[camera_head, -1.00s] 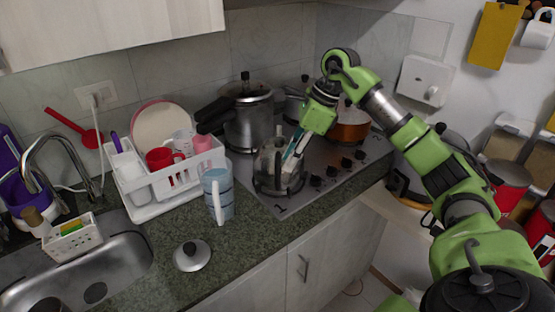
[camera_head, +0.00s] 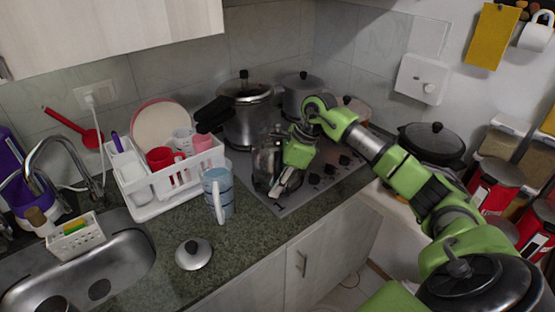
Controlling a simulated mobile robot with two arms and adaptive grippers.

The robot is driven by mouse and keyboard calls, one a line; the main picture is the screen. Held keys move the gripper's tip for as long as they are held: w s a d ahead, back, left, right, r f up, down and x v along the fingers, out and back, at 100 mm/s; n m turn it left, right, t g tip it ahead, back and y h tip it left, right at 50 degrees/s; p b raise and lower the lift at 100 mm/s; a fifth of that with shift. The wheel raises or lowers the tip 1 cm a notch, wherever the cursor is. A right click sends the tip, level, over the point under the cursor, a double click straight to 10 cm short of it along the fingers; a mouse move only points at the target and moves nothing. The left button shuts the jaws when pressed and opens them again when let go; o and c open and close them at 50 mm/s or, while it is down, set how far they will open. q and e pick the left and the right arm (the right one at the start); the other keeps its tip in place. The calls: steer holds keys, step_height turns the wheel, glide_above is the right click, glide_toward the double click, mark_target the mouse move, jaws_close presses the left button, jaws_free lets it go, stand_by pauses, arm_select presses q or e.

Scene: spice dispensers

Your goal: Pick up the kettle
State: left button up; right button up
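The kettle (camera_head: 264,164) looks like a dark, see-through pot and stands on the front part of the stove top. My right gripper (camera_head: 284,184) reaches down from the right at the kettle's right front side. Its fingers overlap the kettle's edge in the picture, and the green wrist hides part of the kettle. I cannot tell whether the fingers touch the kettle or its handle, or whether they are open or shut. My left gripper is not in view.
A pressure cooker (camera_head: 245,118) stands close behind the kettle, with a grey pot (camera_head: 301,98) beside it. A blue striped pitcher (camera_head: 219,193) and a loose lid (camera_head: 193,254) are on the counter at left. A white dish rack (camera_head: 150,209) stands beyond the pitcher.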

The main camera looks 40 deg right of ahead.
jaws_close()
steer(key=shift+w+r, duration=0.1)
steer(key=shift+r, duration=0.1)
